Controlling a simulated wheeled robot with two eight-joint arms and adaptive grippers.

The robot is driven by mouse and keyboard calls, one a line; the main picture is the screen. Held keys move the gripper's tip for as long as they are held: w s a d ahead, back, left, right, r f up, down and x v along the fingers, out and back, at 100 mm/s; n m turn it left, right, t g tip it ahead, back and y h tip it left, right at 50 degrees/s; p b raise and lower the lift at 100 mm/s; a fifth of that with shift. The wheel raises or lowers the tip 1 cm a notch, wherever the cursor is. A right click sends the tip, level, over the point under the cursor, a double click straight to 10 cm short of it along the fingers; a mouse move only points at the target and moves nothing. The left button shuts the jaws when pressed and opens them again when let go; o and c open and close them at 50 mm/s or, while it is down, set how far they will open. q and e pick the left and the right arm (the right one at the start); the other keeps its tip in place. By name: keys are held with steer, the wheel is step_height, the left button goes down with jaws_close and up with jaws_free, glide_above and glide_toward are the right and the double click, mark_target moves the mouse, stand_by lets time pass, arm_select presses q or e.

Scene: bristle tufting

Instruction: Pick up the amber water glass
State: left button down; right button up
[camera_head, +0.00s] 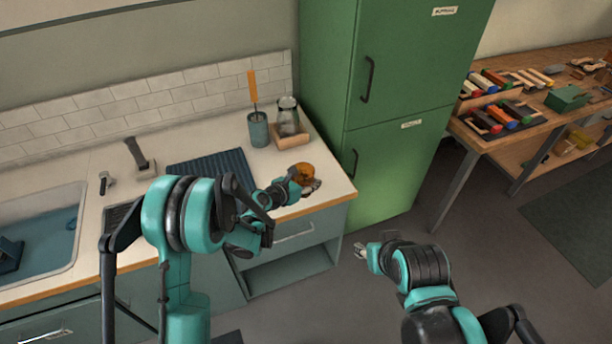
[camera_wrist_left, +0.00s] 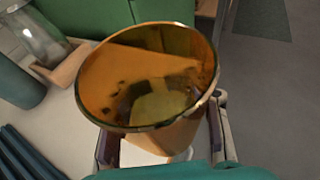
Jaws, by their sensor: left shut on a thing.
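The amber water glass (camera_head: 303,173) is at the right end of the counter in the head view. In the left wrist view the amber glass (camera_wrist_left: 150,85) fills the middle, its wide open rim facing the camera. My left gripper (camera_head: 297,184) is shut on the glass; its fingers show on both sides of the glass in the left wrist view. Whether the base touches the counter is hard to tell. My right gripper (camera_head: 366,252) is out in front of the green cabinet, away from the glass, and too small to judge its opening.
A teal cup with an orange-handled tool (camera_head: 258,130) and a clear jar in a wooden holder (camera_head: 288,118) stand behind the glass. A ribbed blue mat (camera_head: 211,170) and a sink (camera_head: 40,235) lie left. A tall green cabinet (camera_head: 385,120) stands close on the right.

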arm_select(q)
steer(key=shift+s+d+r, duration=0.25)
steer(key=shift+s+r, duration=0.05)
steer(key=shift+s, duration=0.15)
steer(key=shift+s+d+r, duration=0.2)
steer(key=shift+s+r, duration=0.05)
steer(key=shift+s, duration=0.15)
stand_by(0.6)
stand_by(0.3)
